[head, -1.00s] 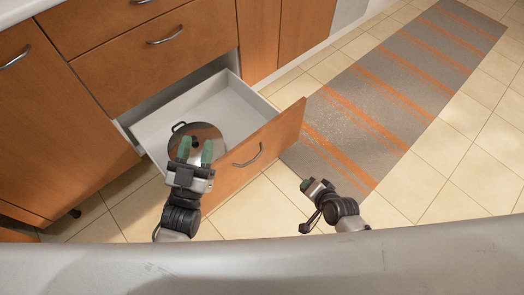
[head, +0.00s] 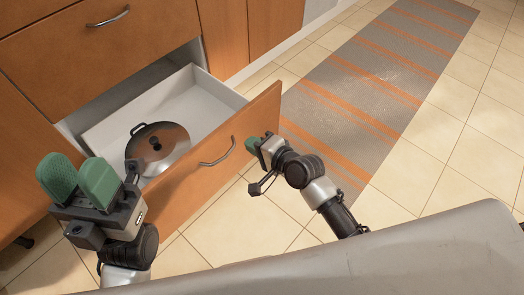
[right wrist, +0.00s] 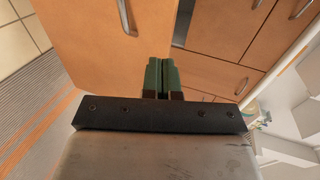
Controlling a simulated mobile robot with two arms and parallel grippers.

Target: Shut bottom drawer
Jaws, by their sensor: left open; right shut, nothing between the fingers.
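The bottom drawer (head: 226,103) is pulled out of the wooden cabinet, with its white inside showing. Its wooden front carries a curved metal handle (head: 217,152). A lidded metal pot (head: 158,150) sits in the drawer. My left gripper (head: 78,182) is open and empty, raised in front of the drawer's left part. My right gripper (head: 256,145) is shut and empty, close to the right part of the drawer front; whether it touches cannot be told. In the right wrist view its green fingers (right wrist: 162,78) are together, with the wooden front (right wrist: 95,25) beyond them.
A closed upper drawer with a handle (head: 110,17) is above the open one. A grey and orange striped rug (head: 365,85) lies on the tiled floor (head: 450,150) to the right. The floor there is clear.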

